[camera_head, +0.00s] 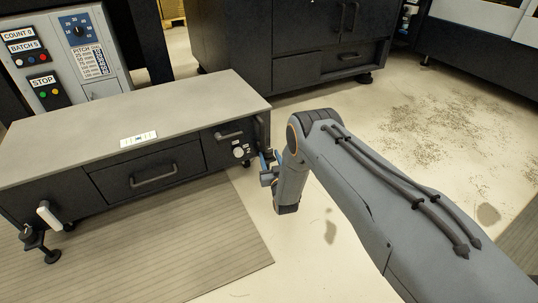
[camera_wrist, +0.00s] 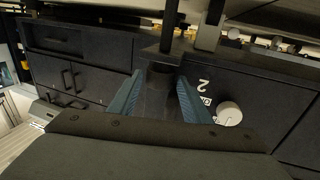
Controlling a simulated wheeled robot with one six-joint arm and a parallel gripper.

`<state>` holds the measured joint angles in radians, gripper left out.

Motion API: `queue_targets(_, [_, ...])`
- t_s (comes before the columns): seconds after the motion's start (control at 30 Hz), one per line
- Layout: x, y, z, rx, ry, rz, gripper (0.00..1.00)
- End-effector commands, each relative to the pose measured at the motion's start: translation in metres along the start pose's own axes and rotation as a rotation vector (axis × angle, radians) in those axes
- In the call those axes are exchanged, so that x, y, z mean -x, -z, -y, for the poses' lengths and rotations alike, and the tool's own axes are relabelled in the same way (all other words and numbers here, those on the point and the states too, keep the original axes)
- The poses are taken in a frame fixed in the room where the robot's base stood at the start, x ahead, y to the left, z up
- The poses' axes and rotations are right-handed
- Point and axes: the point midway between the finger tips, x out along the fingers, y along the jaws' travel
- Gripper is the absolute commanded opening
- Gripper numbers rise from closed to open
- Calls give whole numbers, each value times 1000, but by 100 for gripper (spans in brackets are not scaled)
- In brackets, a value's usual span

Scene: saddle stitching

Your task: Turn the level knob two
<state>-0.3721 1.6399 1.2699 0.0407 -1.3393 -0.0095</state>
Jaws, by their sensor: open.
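The level knob two is a small round white knob (camera_head: 238,152) on the dark front panel at the right end of the grey-topped bench. A "2" is printed beside it. In the wrist view the white knob (camera_wrist: 229,114) sits right of my gripper, with the "2" upside down above it. My gripper (camera_wrist: 158,88) is open, with its two blue fingers apart and nothing held between them. In the head view my gripper (camera_head: 266,168) is just right of the bench's right end, apart from the knob.
The bench (camera_head: 140,110) has a drawer handle (camera_head: 153,176) and a smaller handle above the knob. A white lever (camera_head: 48,216) is at its left end. A control panel (camera_head: 68,55) stands behind. Open floor lies right of the bench, with scattered debris farther right.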

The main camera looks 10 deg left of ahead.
Motion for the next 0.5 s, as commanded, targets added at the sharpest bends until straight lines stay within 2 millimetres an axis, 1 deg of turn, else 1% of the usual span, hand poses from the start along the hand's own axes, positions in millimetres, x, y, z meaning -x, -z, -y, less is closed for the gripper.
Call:
queue_targets(0.03, [10, 2, 0, 0, 0, 4, 44])
queue_targets(0.1, [22, 2, 0, 0, 0, 4, 44])
queue_targets(0.3, [51, 1, 0, 0, 0, 4, 44])
queue_targets(0.4, [58, 1, 0, 0, 0, 2, 44])
queue_targets(0.5, [62, 0, 0, 0, 0, 2, 44])
